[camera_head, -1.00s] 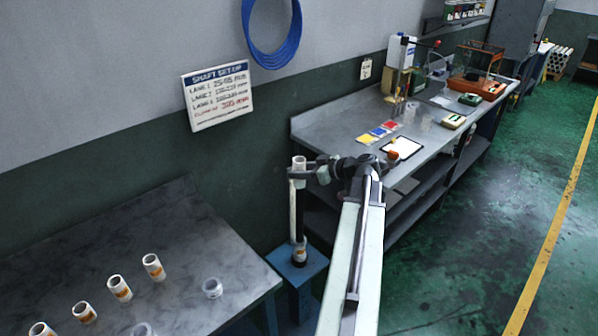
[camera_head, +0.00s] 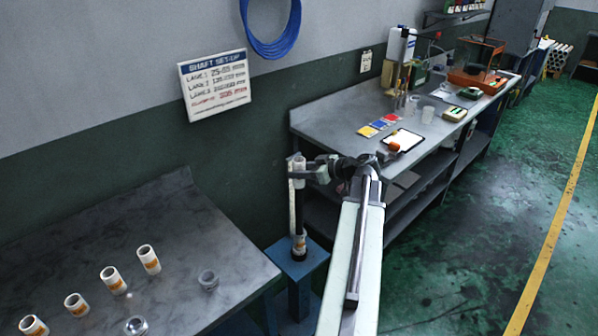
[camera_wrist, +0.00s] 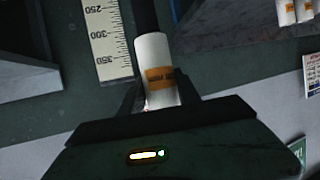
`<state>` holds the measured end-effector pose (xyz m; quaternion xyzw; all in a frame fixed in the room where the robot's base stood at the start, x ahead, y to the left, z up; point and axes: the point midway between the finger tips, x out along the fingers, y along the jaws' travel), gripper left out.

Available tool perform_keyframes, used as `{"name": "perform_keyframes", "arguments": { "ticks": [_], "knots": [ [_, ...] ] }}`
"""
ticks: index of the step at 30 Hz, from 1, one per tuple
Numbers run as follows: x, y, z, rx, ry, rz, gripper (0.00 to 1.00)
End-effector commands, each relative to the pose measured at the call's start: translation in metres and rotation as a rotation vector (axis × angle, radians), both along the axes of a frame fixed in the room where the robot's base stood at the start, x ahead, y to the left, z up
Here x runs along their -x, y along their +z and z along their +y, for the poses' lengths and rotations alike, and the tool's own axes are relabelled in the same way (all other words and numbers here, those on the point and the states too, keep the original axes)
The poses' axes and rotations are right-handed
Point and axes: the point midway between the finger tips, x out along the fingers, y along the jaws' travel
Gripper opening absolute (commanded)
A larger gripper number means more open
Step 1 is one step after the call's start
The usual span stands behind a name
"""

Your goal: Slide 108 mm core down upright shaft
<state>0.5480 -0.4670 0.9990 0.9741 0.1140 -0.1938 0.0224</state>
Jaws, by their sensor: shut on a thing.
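My gripper (camera_head: 301,173) is shut on a white core with an orange label band, clear in the wrist view (camera_wrist: 155,62). In the head view the held core (camera_head: 296,163) is upright at the upper part of the dark shaft (camera_head: 299,215). In the wrist view the shaft (camera_wrist: 145,16) is in line with the core and runs on from its far end; whether it passes through the core is hidden. Another white core (camera_head: 299,243) with an orange band sits around the shaft's foot, on a blue stand (camera_head: 285,258).
A white ruled scale (camera_wrist: 107,38) stands beside the shaft. Several labelled cores, one of them here (camera_head: 149,259), and clear cups stand on the grey table (camera_head: 185,210) at left. A long workbench (camera_head: 330,118) stands behind my arm. A set-up sign (camera_head: 214,85) hangs on the wall.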

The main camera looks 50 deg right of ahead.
Motion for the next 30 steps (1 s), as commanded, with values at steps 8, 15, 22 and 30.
{"name": "perform_keyframes", "arguments": {
  "ticks": [8, 15, 22, 30],
  "knots": [
    [0.000, -0.025, 0.000, 0.000, 0.001, 0.000, 0.00],
    [0.000, -0.060, 0.000, 0.000, 0.001, 0.000, 0.00],
    [0.000, -0.091, 0.001, 0.001, 0.001, 0.000, 0.00],
    [0.000, -0.129, 0.001, 0.000, 0.002, 0.000, 0.00]
  ]
}}
